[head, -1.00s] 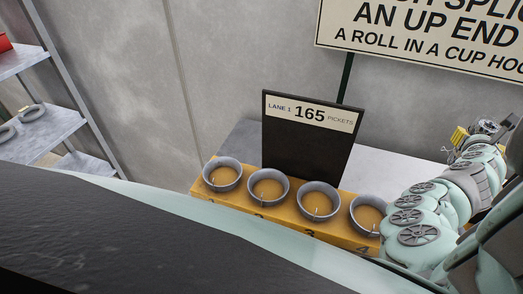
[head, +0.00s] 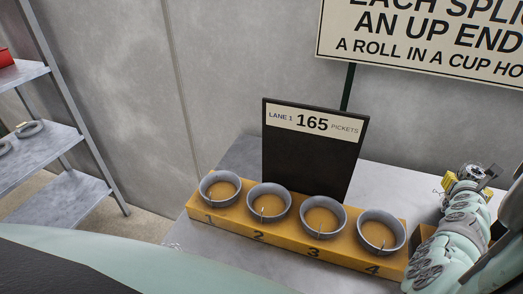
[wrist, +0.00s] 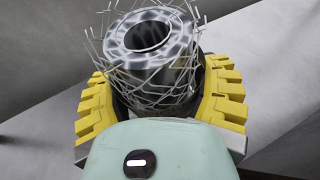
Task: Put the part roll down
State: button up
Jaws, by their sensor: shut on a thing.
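The part roll (wrist: 181,88) is a short grey roll of loose wire mesh with ends sticking out, around a shiny metal core with a round hole. My gripper (wrist: 160,95) has its two yellow ribbed fingers closed on either side of the roll in the wrist view. In the head view my gripper (head: 466,182) is at the right, above or beside the grey table (head: 178,243); its height is hard to judge. The roll is small there, partly hidden by my arm.
A yellow block (head: 292,245) holds grey-rimmed cups numbered 1 to 4, each with an upright wire. A dark board (head: 310,160) reading "LANE 1 165 PICKETS" stands behind it. A sign (head: 430,35) hangs above. A metal shelf (head: 40,145) with rings stands left.

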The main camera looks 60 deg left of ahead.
jog(key=shift+a+f, duration=0.1)
jog(key=shift+f, duration=0.15)
jog(key=shift+f, duration=0.15)
jog(key=o, duration=1.1)
jog(key=shift+o, duration=0.2)
